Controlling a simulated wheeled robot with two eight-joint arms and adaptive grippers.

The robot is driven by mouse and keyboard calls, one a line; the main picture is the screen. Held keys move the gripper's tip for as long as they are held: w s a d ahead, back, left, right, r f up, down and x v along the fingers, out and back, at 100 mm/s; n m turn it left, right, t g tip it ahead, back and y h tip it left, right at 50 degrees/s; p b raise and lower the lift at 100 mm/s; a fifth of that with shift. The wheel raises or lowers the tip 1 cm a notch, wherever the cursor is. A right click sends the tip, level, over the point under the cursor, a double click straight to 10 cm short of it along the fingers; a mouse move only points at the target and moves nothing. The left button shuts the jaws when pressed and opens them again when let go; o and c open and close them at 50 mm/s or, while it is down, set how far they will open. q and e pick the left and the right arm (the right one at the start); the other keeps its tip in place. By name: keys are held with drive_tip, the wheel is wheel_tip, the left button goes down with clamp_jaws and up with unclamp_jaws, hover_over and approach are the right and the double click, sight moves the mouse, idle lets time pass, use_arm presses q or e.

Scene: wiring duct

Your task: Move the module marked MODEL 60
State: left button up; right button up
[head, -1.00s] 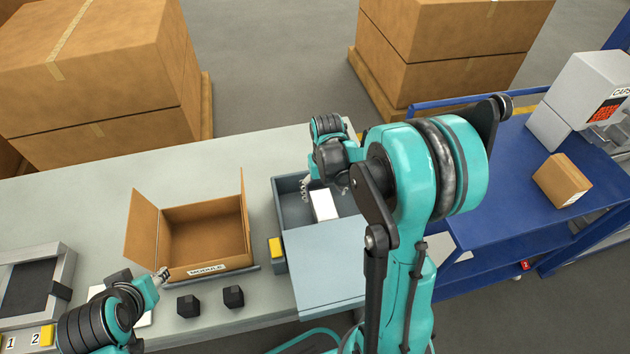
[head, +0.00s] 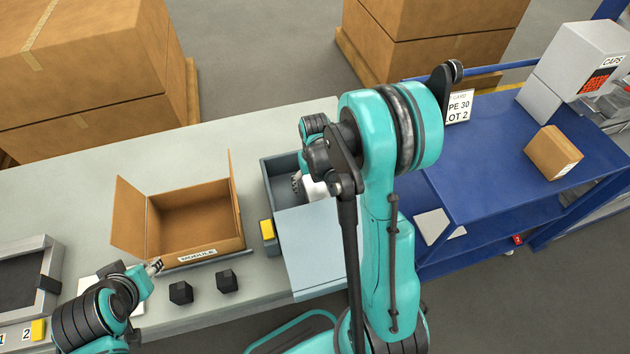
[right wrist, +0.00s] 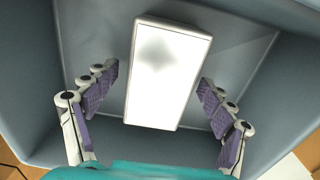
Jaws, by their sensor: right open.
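A white block-shaped module (right wrist: 168,75) stands in a grey bin (head: 277,170); no marking on it is readable. In the head view the module (head: 314,188) is partly hidden by my right arm. My right gripper (right wrist: 162,115) is open, with its purple-padded fingers on either side of the module and apart from it. In the head view the right gripper (head: 300,184) is down inside the bin, mostly covered by the arm. My left gripper (head: 156,266) is low at the left, in front of the carton; its jaw state is too small to tell.
An open carton (head: 197,222) labelled MODULE stands left of the bin. Two black blocks (head: 181,292) (head: 227,281) lie in front of it. A blue cart (head: 490,150) at right carries a small brown box (head: 553,153), a CAPS unit (head: 590,55) and a card (head: 459,106).

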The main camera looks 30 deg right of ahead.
drive_tip(key=shift+f, duration=0.2)
drive_tip(key=c, duration=1.7)
drive_tip(key=shift+o, duration=0.2)
drive_tip(key=shift+w+d+b, duration=0.15)
drive_tip(key=shift+w+d, duration=0.05)
drive_tip(key=shift+w, duration=0.65)
drive_tip(key=shift+w+d+b, duration=0.15)
drive_tip(key=shift+w+d, duration=0.05)
drive_tip(key=shift+w, duration=0.6)
use_arm(q)
drive_tip(key=shift+w+d+f, duration=0.3)
drive_tip(key=shift+w, duration=0.3)
use_arm(e)
drive_tip(key=o, duration=1.6)
drive_tip(key=shift+o, duration=0.2)
